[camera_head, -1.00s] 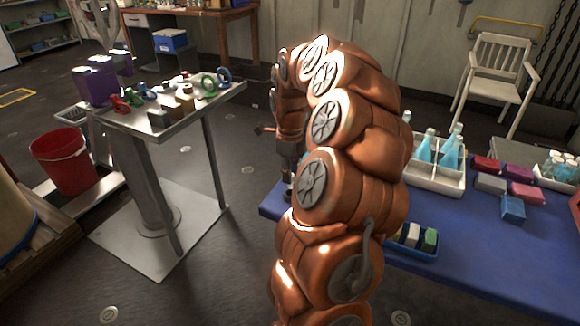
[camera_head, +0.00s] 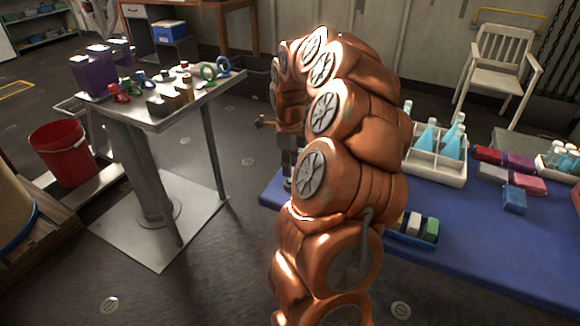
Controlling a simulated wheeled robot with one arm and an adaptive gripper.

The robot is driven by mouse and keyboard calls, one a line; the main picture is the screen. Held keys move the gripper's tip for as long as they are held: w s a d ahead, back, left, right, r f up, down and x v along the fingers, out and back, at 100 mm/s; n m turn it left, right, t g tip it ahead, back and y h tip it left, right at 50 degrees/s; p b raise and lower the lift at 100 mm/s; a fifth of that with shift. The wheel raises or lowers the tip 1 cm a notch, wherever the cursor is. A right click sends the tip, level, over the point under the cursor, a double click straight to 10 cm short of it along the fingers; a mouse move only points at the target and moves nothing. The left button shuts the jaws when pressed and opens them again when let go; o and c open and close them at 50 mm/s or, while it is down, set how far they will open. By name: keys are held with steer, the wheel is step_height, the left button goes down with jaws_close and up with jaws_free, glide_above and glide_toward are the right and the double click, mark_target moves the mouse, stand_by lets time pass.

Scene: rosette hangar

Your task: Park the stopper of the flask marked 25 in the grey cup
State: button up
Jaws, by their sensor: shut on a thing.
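Flasks with blue liquid (camera_head: 427,137) stand in a white divided crate (camera_head: 436,179) on the blue-topped table. No number can be read on them, so I cannot tell which is marked 25. My copper arm arches over the table's left part and hides much of it. My gripper (camera_head: 289,171) points down beyond the arm, near the table's left end, and is partly hidden. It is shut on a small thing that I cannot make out. I cannot pick out the stopper or the grey cup.
The blue table (camera_head: 470,245) also bears coloured blocks (camera_head: 514,199), a small tray of blocks (camera_head: 425,240) and a crate of bottles (camera_head: 560,162). A metal stand (camera_head: 160,120) with small items is at the left, near a red bucket (camera_head: 64,153). Floor between is clear.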

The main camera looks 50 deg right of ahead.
steer(key=shift+f, duration=0.2)
stand_by(0.4)
steer(key=shift+f+b, duration=0.7)
steer(key=shift+b, duration=0.15)
steer(key=shift+f+b, duration=0.45)
steer(key=shift+b, duration=0.2)
steer(key=o, duration=1)
steer(key=o, duration=0.5)
steer(key=shift+c, duration=0.2)
steer(key=shift+r, duration=0.15)
